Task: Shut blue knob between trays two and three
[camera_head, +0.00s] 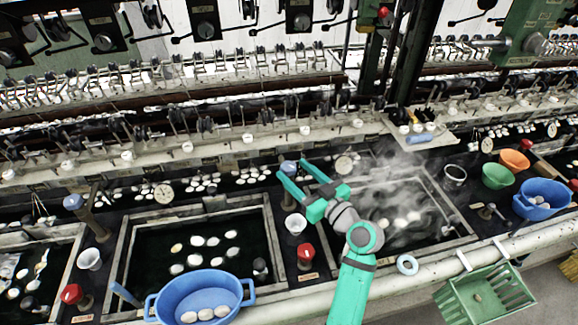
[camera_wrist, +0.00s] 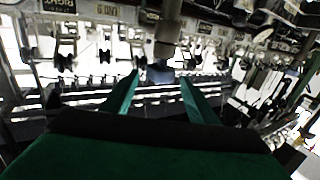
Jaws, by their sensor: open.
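A blue knob (camera_head: 289,167) stands on a post at the back of the strip between the middle tray (camera_head: 272,228) and the steaming right tray (camera_head: 437,186). My gripper (camera_head: 291,168) is open, with one finger on each side of the knob. In the wrist view, a dark bluish knob (camera_wrist: 160,75) under a metal post shows between the fingertips (camera_wrist: 158,83). Whether either finger touches it cannot be told. The tray numbers are not readable.
A red knob (camera_head: 305,252) and a white cup (camera_head: 295,224) stand on the same strip. Another blue knob (camera_head: 73,202) is far left. A blue basin (camera_head: 248,290) sits at the middle tray's front. Reeling machinery (camera_head: 180,85) runs along the back.

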